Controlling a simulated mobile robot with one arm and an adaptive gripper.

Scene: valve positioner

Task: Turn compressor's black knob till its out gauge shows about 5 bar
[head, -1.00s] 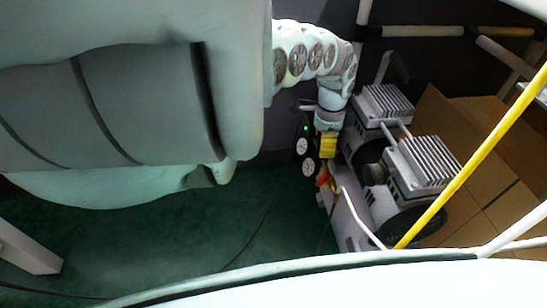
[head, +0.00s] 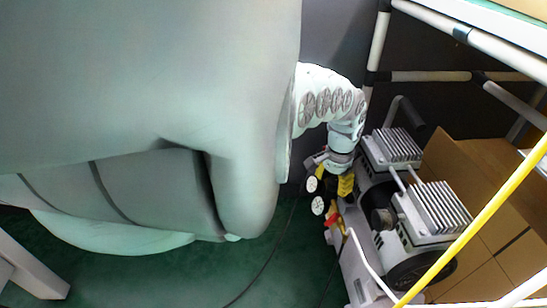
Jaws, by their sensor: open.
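The compressor (head: 392,215) is a grey machine with two finned motor heads, at the right of the head view. Two small white round gauges, an upper one (head: 311,183) and a lower one (head: 318,205), are at its left side. Their needles and numbers are too small to read, and I cannot tell which is the out gauge. My gripper (head: 331,178) is open at the end of my arm, close above and beside the gauges. A yellow part is beside it. I cannot make out the black knob; it may be hidden by my gripper or lost among the dark parts.
A yellow pole (head: 480,210) crosses the view in front of the compressor. Cardboard boxes (head: 465,265) stand to its right, with a pipe frame (head: 430,76) behind. The green floor (head: 180,275) at left has dark cables.

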